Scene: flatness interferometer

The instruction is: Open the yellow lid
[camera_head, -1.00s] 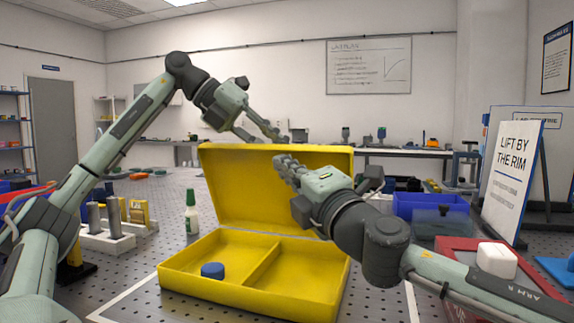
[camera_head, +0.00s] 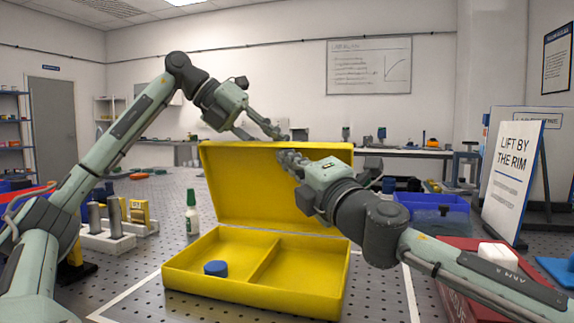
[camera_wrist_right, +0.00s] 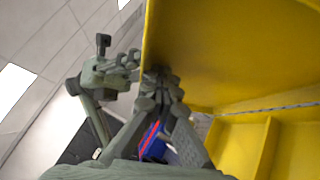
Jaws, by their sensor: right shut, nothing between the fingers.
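The yellow lid (camera_head: 262,192) stands raised, close to upright, at the back of the yellow box (camera_head: 292,297). It also shows in the right wrist view (camera_wrist_right: 235,50). The open box has two compartments, with a blue round piece (camera_head: 216,268) in the left one. My right gripper (camera_head: 283,156) is shut and empty in front of the lid's upper part. In the right wrist view its fingertips (camera_wrist_right: 160,76) are close to the lid's edge; contact is unclear. My left gripper (camera_head: 280,136) is just above the lid's top edge, and its finger gap is unclear.
A white bottle with a green cap (camera_head: 192,213) stands left of the box. White blocks with grey cylinders (camera_head: 105,240) are farther left. A blue bin (camera_head: 430,204), a red case (camera_head: 470,255) and a "Lift by the rim" sign (camera_head: 513,178) are at the right.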

